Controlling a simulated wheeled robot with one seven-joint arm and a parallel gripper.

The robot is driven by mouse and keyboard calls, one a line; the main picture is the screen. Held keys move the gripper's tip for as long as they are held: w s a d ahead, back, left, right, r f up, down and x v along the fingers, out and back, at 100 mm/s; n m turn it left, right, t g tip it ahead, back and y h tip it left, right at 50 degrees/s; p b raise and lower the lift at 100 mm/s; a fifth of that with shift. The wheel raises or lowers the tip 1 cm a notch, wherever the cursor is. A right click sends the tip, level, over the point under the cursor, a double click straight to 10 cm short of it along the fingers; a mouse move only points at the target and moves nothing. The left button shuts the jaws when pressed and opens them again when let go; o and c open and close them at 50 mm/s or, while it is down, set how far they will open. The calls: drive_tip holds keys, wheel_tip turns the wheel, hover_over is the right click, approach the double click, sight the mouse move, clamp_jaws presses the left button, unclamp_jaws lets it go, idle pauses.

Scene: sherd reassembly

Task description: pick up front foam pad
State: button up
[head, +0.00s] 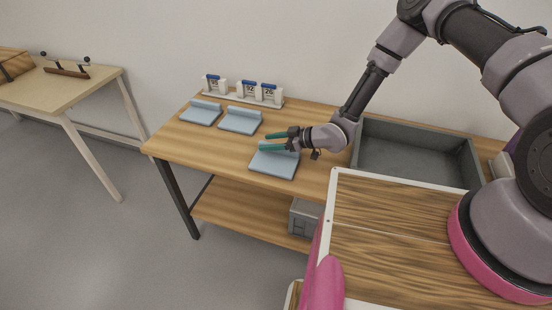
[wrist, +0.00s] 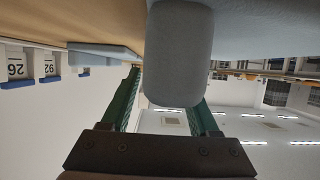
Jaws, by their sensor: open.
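The front foam pad (head: 273,166) is a light blue-grey slab with a raised ridge along its back edge. It lies flat near the front edge of the wooden table. My gripper (head: 268,140) is open at the ridge, with its two teal fingers pointing left and roughly level. In the wrist view, a rounded grey end of the pad's ridge (wrist: 180,55) shows between the two green fingers. Clear gaps show beside it, though exact contact cannot be told. The fingers hide part of the ridge in the head view.
Two similar pads, one at the left (head: 200,115) and one in the middle (head: 240,123), lie behind. White numbered blocks with blue tops (head: 248,90) stand at the back. A grey tray (head: 415,137) is right of my gripper. A lower shelf (head: 240,212) runs below.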

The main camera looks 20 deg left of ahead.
drive_tip(key=shift+x, duration=1.05)
clamp_jaws()
drive_tip(key=shift+r, duration=0.1)
